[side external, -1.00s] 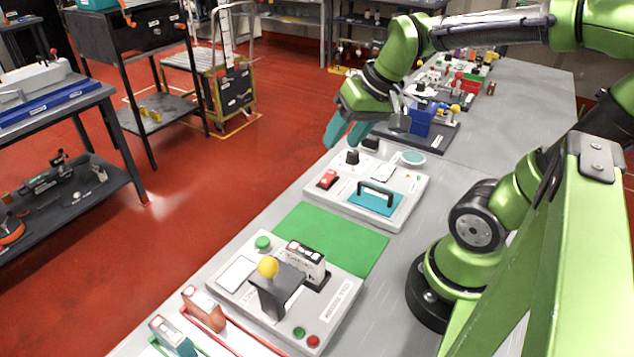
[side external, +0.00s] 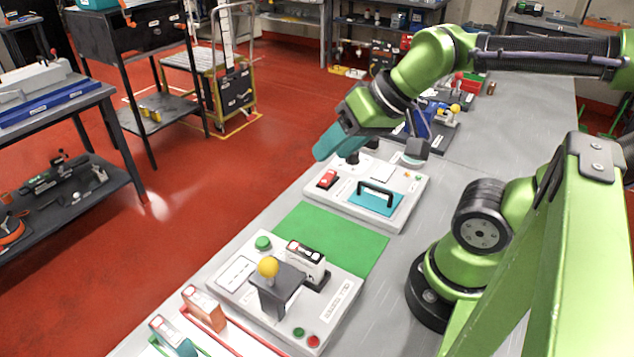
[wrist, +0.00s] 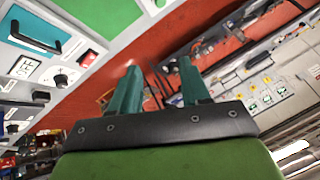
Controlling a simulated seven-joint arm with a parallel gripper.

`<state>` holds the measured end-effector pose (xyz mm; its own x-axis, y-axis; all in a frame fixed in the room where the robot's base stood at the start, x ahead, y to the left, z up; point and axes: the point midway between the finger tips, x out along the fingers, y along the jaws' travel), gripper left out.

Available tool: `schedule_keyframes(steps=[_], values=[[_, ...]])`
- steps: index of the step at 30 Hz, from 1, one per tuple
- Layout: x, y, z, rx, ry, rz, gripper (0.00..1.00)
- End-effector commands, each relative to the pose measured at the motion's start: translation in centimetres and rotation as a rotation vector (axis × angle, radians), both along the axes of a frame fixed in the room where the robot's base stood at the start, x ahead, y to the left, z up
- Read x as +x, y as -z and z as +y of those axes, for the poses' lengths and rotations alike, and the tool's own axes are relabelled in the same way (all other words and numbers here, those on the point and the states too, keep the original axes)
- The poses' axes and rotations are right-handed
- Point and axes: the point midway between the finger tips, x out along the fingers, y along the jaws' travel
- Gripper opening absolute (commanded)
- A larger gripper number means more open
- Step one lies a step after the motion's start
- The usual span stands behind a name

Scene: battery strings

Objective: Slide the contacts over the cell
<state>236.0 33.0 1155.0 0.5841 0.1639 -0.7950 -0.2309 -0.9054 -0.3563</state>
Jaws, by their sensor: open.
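The cell (side external: 305,262) is a white and black block standing upright in a dark slot of the grey tester unit (side external: 335,310) at the front. The contacts' slider is a dark bracket (side external: 272,295) with a yellow ball knob (side external: 268,267), just in front of the cell. A gap between bracket and cell cannot be judged from this angle. My gripper (side external: 326,148), with teal fingers, is far behind the tester, over the rear panel's back left edge, tilted down to the left. In the wrist view its fingers (wrist: 158,78) are apart with nothing between them.
A green mat (side external: 335,240) lies clear between the tester and the rear panel (side external: 415,205), which has a black-handled teal plate (side external: 376,200) and a red switch (side external: 327,179). An orange block (side external: 203,307) and a teal block (side external: 172,338) with cables stand at the front left.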

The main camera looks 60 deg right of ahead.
Motion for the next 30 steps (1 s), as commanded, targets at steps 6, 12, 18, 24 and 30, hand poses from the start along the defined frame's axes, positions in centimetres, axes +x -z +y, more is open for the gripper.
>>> schedule_keyframes(steps=[6,12,18,24,30], values=[[0.0,0.0,0.0,0.0,0.0,0.0,0.46],[0.0,0.0,0.0,0.0,0.0,0.0,0.51],[0.7,2.1,-1.3,0.001,0.052,0.092,0.57],[1.6,7.5,-3.0,0.078,0.154,0.397,0.57],[0.7,12.3,-3.0,0.266,0.213,0.775,0.57]])
